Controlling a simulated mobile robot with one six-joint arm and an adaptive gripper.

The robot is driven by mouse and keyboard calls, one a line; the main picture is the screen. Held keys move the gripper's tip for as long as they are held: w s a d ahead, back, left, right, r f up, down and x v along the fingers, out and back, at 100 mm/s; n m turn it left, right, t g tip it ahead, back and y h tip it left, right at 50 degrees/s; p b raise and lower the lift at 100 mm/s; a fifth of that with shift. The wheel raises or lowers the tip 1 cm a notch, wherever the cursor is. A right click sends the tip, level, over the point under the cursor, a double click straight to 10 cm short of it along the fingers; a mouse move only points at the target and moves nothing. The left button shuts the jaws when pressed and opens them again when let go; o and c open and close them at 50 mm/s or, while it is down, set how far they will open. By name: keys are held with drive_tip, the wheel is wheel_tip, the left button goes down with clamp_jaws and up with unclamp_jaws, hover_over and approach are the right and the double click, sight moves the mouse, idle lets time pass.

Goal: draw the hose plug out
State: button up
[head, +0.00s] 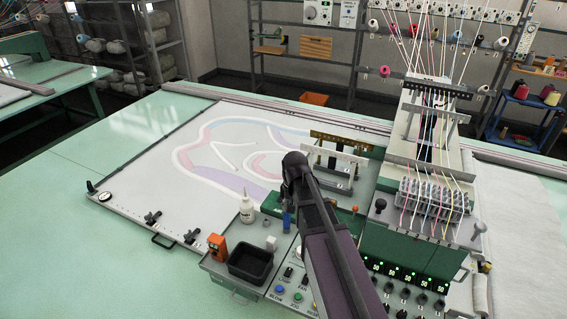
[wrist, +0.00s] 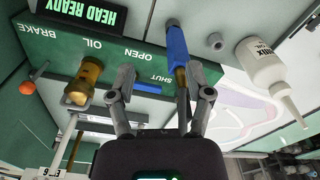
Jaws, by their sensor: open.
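The hose plug, a blue sleeve (wrist: 177,45) with a brass end, stands at the green panel in the wrist view. In the head view a blue upright piece (head: 287,222), probably the same plug, shows just below my wrist. My gripper (wrist: 162,92) is open and empty. The plug's brass part passes between its fingers in the picture, nearer the right one. I cannot tell whether either finger touches it. A short blue lever (wrist: 147,88) lies between the labels OPEN and SHUT. The fingertips are hidden in the head view.
A brass oil cup (wrist: 88,82) stands left of the fingers, and an orange knob (wrist: 27,72) farther left. A white oil bottle (wrist: 265,65) stands to the right; it also shows in the head view (head: 247,212). A black tray (head: 250,264) sits in front. Open fabric lies behind.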

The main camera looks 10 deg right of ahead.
sight(282, 198)
drive_tip(key=w+r+m, duration=0.1)
drive_tip(key=w, duration=0.4)
drive_tip(key=w+m+p, duration=0.1)
drive_tip(key=w, duration=0.4)
drive_tip(key=w+r+m, duration=0.1)
drive_tip(key=w+m, duration=0.1)
drive_tip(key=w, duration=0.4)
drive_tip(key=shift+w+r+p, duration=0.1)
drive_tip(key=shift+r+p, duration=0.25)
drive_tip(key=shift+p, duration=0.05)
wheel_tip(282, 198, down, 9)
drive_tip(key=b, duration=0.9)
idle(0.4)
clamp_jaws()
drive_tip(key=shift+r+p, duration=1.2)
drive_tip(key=shift+p, duration=0.05)
drive_tip(key=shift+r, duration=0.1)
